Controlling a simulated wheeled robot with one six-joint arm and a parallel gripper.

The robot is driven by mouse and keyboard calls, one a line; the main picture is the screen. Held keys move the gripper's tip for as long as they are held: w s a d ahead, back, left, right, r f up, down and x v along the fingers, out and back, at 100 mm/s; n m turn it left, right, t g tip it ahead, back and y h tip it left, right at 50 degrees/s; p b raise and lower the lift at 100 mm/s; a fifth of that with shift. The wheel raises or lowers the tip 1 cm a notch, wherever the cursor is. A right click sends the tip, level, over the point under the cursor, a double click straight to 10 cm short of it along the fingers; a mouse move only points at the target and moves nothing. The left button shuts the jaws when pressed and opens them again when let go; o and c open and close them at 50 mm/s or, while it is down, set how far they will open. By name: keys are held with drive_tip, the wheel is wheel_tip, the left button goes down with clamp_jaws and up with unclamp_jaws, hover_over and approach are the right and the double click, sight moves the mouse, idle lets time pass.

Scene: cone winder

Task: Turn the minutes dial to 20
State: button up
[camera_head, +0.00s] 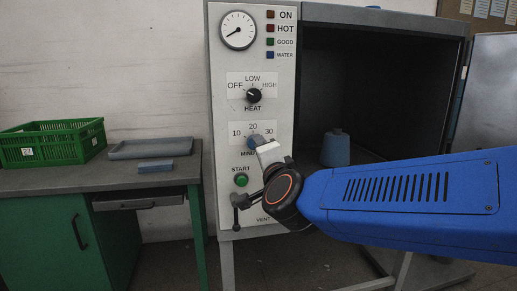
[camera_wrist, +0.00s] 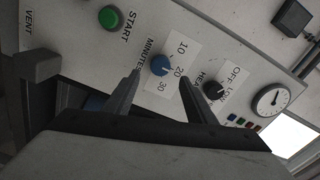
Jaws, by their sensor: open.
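The minutes dial (camera_head: 252,142) is a small blue-grey knob on the pale control panel, under the labels 10, 20 and 30. In the wrist view the dial (camera_wrist: 158,65) shows a light pointer mark that seems to face the 20 label, but it is small. My gripper (camera_head: 256,173) is at the panel from the lower right, and one finger covers part of the dial's label. In the wrist view my gripper (camera_wrist: 159,75) is open, with the dial between the lines of its two fingertips. I cannot tell whether a finger touches the dial.
The black heat dial (camera_head: 253,95) is above, and the green start button (camera_head: 241,180) and vent lever (camera_head: 240,208) are below. A blue cone (camera_head: 335,149) stands in the open chamber at right. A green crate (camera_head: 52,142) and grey tray (camera_head: 150,149) sit on the left bench.

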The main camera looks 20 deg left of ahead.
drive_tip(key=v, duration=1)
drive_tip(key=shift+w+d, duration=0.1)
drive_tip(key=shift+d, duration=0.05)
drive_tip(key=d+f+n+g+h, duration=0.1)
drive_tip(key=d+f+n+g, duration=0.4)
drive_tip(key=d, duration=0.6)
drive_tip(key=d+f+n+h, duration=0.1)
drive_tip(key=d+f+n, duration=0.2)
drive_tip(key=d+f, duration=0.65)
drive_tip(key=s+d+f+g+h, duration=0.2)
drive_tip(key=s+d, duration=0.3)
drive_tip(key=d, duration=0.3)
drive_tip(key=s+d+f+g+h, duration=0.1)
drive_tip(key=s+d+f+h, duration=0.1)
drive_tip(key=s+d+f, duration=0.3)
drive_tip(key=s+d+f+g+h, duration=0.2)
drive_tip(key=s+d+f+h, duration=0.1)
drive_tip(key=d, duration=0.9)
drive_tip(key=shift+s+f+g, duration=0.3)
drive_tip(key=shift+s+f, duration=0.15)
drive_tip(key=shift+s, duration=0.65)
drive_tip(key=shift+w, duration=0.1)
